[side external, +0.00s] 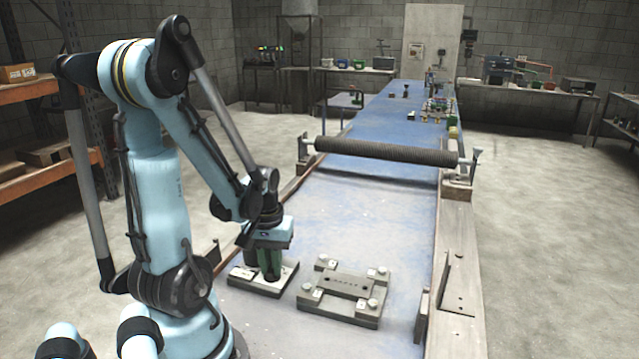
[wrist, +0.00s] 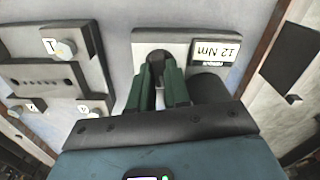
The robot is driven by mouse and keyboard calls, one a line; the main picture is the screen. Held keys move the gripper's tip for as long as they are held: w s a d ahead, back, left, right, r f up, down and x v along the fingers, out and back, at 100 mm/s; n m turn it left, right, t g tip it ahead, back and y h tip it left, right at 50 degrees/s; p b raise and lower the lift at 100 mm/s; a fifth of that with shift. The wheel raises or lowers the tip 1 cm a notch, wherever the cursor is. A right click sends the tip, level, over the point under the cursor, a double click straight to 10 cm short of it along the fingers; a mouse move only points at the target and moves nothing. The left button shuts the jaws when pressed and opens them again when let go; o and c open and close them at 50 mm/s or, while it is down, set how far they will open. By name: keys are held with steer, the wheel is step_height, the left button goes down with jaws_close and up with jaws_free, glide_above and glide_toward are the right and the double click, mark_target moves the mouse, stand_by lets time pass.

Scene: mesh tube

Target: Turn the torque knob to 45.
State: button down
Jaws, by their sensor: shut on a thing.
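The torque unit is a pale flat box (side external: 243,276) on the blue table, below my gripper (side external: 269,270); it also shows in the wrist view (wrist: 143,45). The dark round knob (wrist: 157,56) sits beside the display. My gripper's green fingers (wrist: 161,80) point down and are shut on the knob, one on each side. The knob's lower part is hidden by the fingers, and any pointer mark on it is too small to tell.
A grey fixture plate (side external: 345,313) with several corner bolts lies right of the unit; it also shows in the wrist view (wrist: 28,77). A dark roller (side external: 385,150) spans the table farther back. The blue surface (side external: 370,215) between is clear.

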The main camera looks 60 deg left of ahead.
mark_target(271, 269)
steer(key=shift+m, duration=0.5)
steer(key=c, duration=1.1)
jaws_free()
steer(key=shift+r, duration=0.1)
steer(key=shift+r, duration=5.95)
